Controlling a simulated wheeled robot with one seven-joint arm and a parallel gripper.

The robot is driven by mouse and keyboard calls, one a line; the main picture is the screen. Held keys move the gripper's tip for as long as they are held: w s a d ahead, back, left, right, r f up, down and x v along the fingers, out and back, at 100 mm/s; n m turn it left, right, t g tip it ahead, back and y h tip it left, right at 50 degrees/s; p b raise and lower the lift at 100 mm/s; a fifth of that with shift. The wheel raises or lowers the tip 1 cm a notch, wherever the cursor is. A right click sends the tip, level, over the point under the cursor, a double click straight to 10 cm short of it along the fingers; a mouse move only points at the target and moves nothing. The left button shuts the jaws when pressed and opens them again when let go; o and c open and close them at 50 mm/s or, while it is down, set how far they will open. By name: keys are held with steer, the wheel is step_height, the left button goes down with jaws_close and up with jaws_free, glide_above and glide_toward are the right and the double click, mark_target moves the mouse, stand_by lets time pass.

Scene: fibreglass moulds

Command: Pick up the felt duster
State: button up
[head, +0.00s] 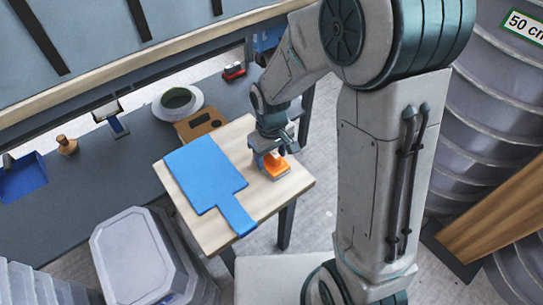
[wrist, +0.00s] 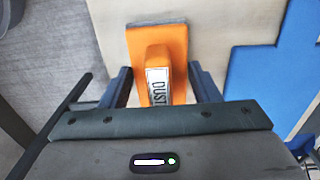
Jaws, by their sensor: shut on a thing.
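The felt duster (head: 276,166) is an orange block with a raised grip on the small wooden table (head: 303,181), near its right side. In the wrist view my gripper (wrist: 160,85) is shut on the duster. The duster's underside is hidden, so I cannot tell if it touches the table.
A blue flat paddle-shaped piece (head: 203,175) lies left of the duster on the same table. A grey bench (head: 110,165) behind holds a bowl (head: 178,101), a wooden knob (head: 67,145) and a blue dustpan-like piece (head: 22,178). Grey lidded bins (head: 133,253) stand at front left.

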mark_target(275, 152)
steer(key=shift+r, duration=0.5)
steer(key=r, duration=0.2)
steer(key=d+r+p, duration=0.1)
steer(key=shift+s+r+p, duration=0.2)
steer(key=shift+r+p, duration=0.1)
steer(key=shift+r, duration=0.05)
steer(key=s+d+r+p, duration=0.2)
steer(key=s+d+r, duration=0.3)
steer(key=d, duration=0.4)
steer(key=shift+s+r, duration=0.35)
steer(key=shift+r, duration=0.15)
steer(key=shift+o, duration=1.2)
steer(key=shift+c, duration=0.4)
